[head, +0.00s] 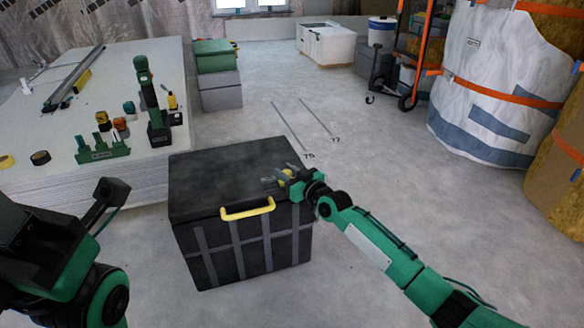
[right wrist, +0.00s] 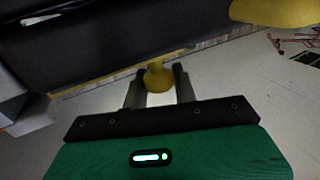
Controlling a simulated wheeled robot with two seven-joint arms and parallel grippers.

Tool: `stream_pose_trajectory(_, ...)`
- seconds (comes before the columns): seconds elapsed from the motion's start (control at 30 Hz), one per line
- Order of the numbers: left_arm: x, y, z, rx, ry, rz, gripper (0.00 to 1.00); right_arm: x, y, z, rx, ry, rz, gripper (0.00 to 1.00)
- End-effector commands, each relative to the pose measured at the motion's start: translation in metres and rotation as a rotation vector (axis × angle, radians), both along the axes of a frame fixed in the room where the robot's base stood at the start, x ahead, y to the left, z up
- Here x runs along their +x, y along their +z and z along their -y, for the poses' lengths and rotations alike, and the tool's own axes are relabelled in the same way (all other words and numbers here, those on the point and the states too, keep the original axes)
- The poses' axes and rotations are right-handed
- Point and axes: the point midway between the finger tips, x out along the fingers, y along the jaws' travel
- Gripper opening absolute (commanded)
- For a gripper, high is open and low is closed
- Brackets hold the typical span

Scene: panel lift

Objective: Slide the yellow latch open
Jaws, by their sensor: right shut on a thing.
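A black box (head: 232,180) with grey straps stands on the floor, its lid closed. A yellow handle (head: 248,210) is on its front edge and shows in the right wrist view (right wrist: 275,10). The small yellow latch (head: 287,174) is near the box's right edge, partly hidden by my right gripper (head: 277,178). In the right wrist view the latch's yellow knob (right wrist: 157,76) sits between the two fingers of my right gripper (right wrist: 158,85), which are shut on it.
A pale slab stack (head: 110,188) with green tools on top stands left of the box. A green case (head: 215,57) rests on a grey one behind. Large wrapped bales (head: 490,75) stand at the right. The floor between is clear.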

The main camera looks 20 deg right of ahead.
Motion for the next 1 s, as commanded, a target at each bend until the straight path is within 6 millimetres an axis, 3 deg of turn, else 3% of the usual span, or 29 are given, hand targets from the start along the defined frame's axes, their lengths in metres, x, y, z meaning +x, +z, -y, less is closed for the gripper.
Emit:
stream_pose_trajectory(0.13, 0.001, 0.001, 0.001, 0.008, 0.003, -0.009, 0.36, -0.001, 0.002, -0.011, 0.0, 0.002, -0.001, 0.0)
stream_pose_trajectory(0.43, 0.0, -0.001, 0.001, 0.008, 0.004, -0.008, 0.36, -0.001, -0.001, -0.013, 0.0, 0.005, -0.001, 0.0)
stream_pose_trajectory(0.47, 0.0, -0.001, 0.001, 0.007, 0.004, -0.009, 0.36, -0.001, -0.001, -0.014, 0.0, 0.005, -0.001, 0.32)
stream_pose_trajectory(0.53, 0.0, -0.001, 0.001, 0.006, 0.003, -0.008, 0.36, -0.001, -0.001, -0.014, 0.0, 0.005, -0.001, 0.45)
stream_pose_trajectory(0.87, 0.0, 0.001, 0.001, 0.005, 0.003, -0.007, 0.36, -0.002, 0.0, -0.011, 0.0, 0.002, -0.001, 0.48)
stream_pose_trajectory(1.0, -0.001, 0.007, 0.0, 0.003, 0.004, -0.003, 0.36, -0.012, 0.001, -0.006, -0.002, 0.001, -0.002, 0.48)
